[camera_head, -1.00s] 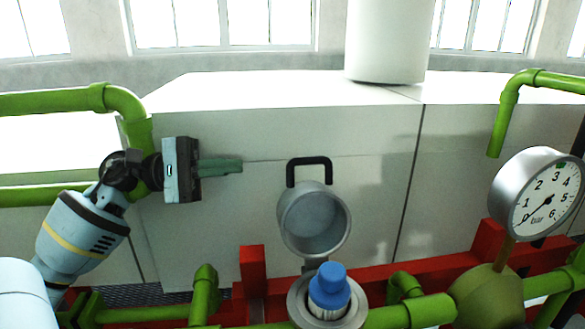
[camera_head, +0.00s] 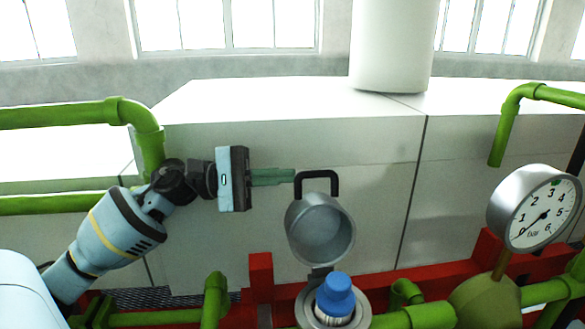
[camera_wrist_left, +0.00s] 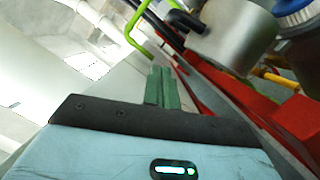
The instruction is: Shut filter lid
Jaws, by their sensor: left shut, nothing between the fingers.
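The filter lid (camera_head: 296,226) is a grey metal cup with a black handle (camera_head: 317,175) on top. It stands open, tilted up on its hinge, with its hollow side towards me. Below it is the filter housing (camera_head: 307,306), a metal ring with a blue-capped filter cartridge (camera_head: 336,296) inside. My left gripper (camera_head: 293,176) is shut and empty, its green fingertips just left of the handle; I cannot tell whether they touch. My right gripper is not in view.
A pressure gauge (camera_head: 541,213) stands at the right. Green pipes (camera_head: 70,113) run at the left, right and along the front. A red frame (camera_head: 262,277) lies behind the housing. White cabinets (camera_head: 375,225) stand behind the lid.

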